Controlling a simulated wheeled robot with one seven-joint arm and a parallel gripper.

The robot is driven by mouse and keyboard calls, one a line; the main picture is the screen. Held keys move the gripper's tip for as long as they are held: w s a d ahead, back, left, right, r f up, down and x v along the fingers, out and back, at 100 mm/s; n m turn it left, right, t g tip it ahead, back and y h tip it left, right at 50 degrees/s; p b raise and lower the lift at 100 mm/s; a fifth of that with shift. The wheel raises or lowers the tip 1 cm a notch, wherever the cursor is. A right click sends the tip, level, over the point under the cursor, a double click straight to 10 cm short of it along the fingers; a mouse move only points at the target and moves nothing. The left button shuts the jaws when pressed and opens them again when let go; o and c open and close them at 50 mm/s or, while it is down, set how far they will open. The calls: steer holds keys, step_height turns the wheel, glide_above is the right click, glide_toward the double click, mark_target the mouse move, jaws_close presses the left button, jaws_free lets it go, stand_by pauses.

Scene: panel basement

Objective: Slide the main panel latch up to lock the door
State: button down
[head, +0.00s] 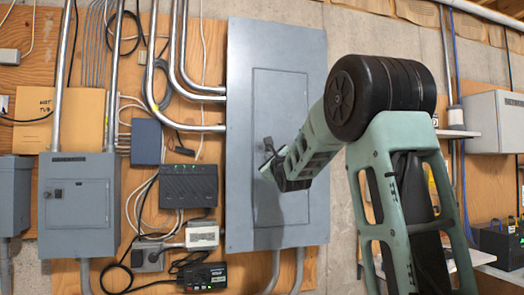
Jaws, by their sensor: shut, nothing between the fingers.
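The main panel (277,60) is a tall grey metal box on the wall in the middle of the head view. Its inset door (280,95) looks shut, flush with the cover. A small dark latch (267,142) shows at the door's left side, about mid-height. My gripper (266,166) is just below the latch, in front of the door, shut and empty. My forearm comes in from the right and covers part of the door's right side.
A smaller grey breaker box (80,225) hangs at the left, with conduits (114,60) above it. Black network boxes (188,185) and loose cables are left of the main panel. Shelves with a light grey case (492,120) stand at the right.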

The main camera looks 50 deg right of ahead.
steer(key=shift+r+p, duration=0.35)
steer(key=shift+r, duration=0.4)
steer(key=shift+f+b, duration=0.25)
steer(key=shift+b, duration=0.35)
stand_by(0.3)
stand_by(0.3)
steer(key=r+b+v, duration=0.1)
steer(key=b+v, duration=0.3)
steer(key=v, duration=0.2)
steer(key=shift+s+a+r, duration=0.2)
steer(key=shift+s+a, duration=0.1)
steer(key=shift+s, duration=0.25)
stand_by(0.5)
